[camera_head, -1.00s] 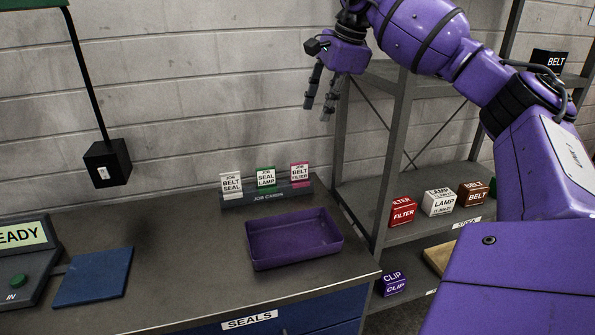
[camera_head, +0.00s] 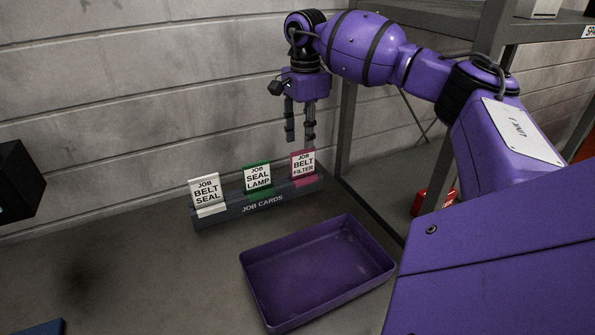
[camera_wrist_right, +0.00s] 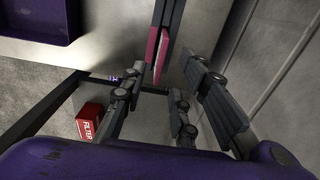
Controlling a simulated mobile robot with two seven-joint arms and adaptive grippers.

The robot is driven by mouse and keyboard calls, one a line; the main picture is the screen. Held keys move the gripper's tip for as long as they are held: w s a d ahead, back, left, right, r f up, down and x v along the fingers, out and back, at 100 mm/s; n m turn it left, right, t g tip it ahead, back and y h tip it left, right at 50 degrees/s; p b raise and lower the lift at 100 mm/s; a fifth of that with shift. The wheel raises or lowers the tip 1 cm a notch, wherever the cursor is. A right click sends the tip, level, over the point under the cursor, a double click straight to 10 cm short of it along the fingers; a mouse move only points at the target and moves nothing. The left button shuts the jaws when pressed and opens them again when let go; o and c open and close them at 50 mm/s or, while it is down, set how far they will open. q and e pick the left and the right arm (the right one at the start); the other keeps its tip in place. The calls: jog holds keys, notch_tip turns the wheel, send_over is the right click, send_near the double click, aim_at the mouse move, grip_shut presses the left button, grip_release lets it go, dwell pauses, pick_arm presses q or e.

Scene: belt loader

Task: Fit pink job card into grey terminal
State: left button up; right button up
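The pink job card (camera_head: 303,163), printed BELT FILTER, stands upright at the right end of the dark JOB CARDS rack (camera_head: 225,213). In the right wrist view the pink card (camera_wrist_right: 155,50) shows nearly edge-on, beyond my fingertips. My right gripper (camera_head: 300,138) points down just above the card, its fingers apart with nothing between them. It also shows open in the right wrist view (camera_wrist_right: 165,105). My left gripper is not in view. The grey terminal is out of view now.
White BELT SEAL (camera_head: 206,192) and green SEAL LAMP (camera_head: 257,178) cards share the rack. An empty purple tray (camera_head: 275,312) lies in front of it. A grey shelf post (camera_head: 349,125) stands close right of the gripper. A red FILTER box (camera_wrist_right: 88,122) shows below in the wrist view.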

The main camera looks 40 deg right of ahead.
aim_at(303, 150)
jog(key=shift+a+f+p, duration=0.15)
jog(key=shift+f+p, duration=0.4)
jog(key=shift+f, duration=2.65)
jog(key=shift+c, duration=0.5)
grip_shut()
